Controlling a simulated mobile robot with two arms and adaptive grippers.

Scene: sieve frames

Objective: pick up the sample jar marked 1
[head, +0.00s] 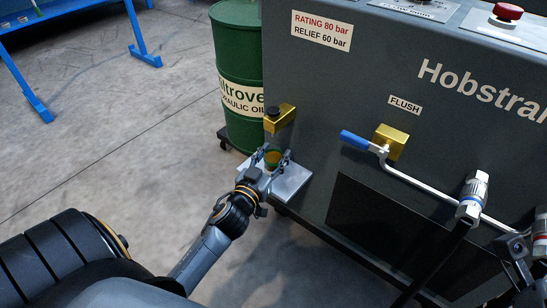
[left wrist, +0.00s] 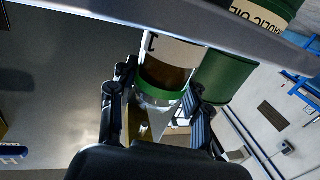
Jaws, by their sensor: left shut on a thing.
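The sample jar (head: 272,158) is between the fingers of my left gripper (head: 272,156), over a small metal shelf (head: 293,181) and below a brass sampling block (head: 279,119). In the left wrist view the jar (left wrist: 167,76) has a green band and a white label with part of a dark mark, perhaps a 1. My left gripper (left wrist: 160,108) is shut on its sides there. I cannot tell whether the jar touches the shelf. Part of my right gripper (head: 516,262) shows at the lower right edge; its fingers are not clear.
A grey cabinet (head: 345,110) stands behind the shelf, with a blue-handled flush lever (head: 356,141) to the right. A green oil drum (head: 237,60) stands just left of it. The floor (head: 110,130) at the left is open up to a blue frame (head: 143,54).

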